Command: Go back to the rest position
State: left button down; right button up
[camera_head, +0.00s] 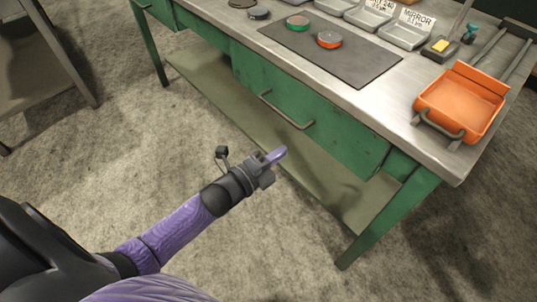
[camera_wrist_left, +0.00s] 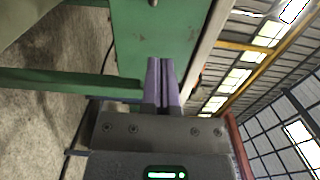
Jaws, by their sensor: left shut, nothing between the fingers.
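My left gripper (camera_head: 277,155) reaches in from the left in the head view, in front of the green workbench and below its top edge. Its two purple fingers are together with nothing between them. The left wrist view also shows the closed fingers (camera_wrist_left: 162,82), pointing toward the bench's green side. My right gripper is not in view.
The green workbench (camera_head: 345,143) has a drawer with a metal handle (camera_head: 287,111) facing the arm. On top are a dark mat (camera_head: 350,62) with green and orange round items, grey trays, and an orange tray (camera_head: 463,98). Concrete floor (camera_head: 90,165) is open at left.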

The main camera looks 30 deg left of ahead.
pick_arm(q)
jog(key=s+a+f+n+g+y+p, duration=0.25)
jog(key=s+f+n+g, duration=0.2)
jog(key=s+f, duration=0.35)
jog(key=s+a+f+n+g+y+p, duration=0.2)
jog(key=s+f+n+g+y, duration=0.1)
jog(key=s+f+n, duration=0.4)
jog(key=s+f+n+g, duration=0.2)
jog(key=s+g, duration=0.1)
jog(key=s, duration=0.6)
jog(key=s+f+n+g+y+p, duration=0.1)
jog(key=s+f+n+g, duration=0.2)
jog(key=s, duration=0.7)
jog(key=s+f+n+g+p, duration=0.1)
jog(key=s+f+n+g, duration=0.2)
jog(key=s, duration=0.7)
jog(key=shift+d+g, duration=0.2)
jog(key=shift+g, duration=0.35)
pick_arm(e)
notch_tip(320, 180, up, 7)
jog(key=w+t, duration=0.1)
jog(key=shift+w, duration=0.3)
pick_arm(q)
jog(key=shift+y, duration=0.25)
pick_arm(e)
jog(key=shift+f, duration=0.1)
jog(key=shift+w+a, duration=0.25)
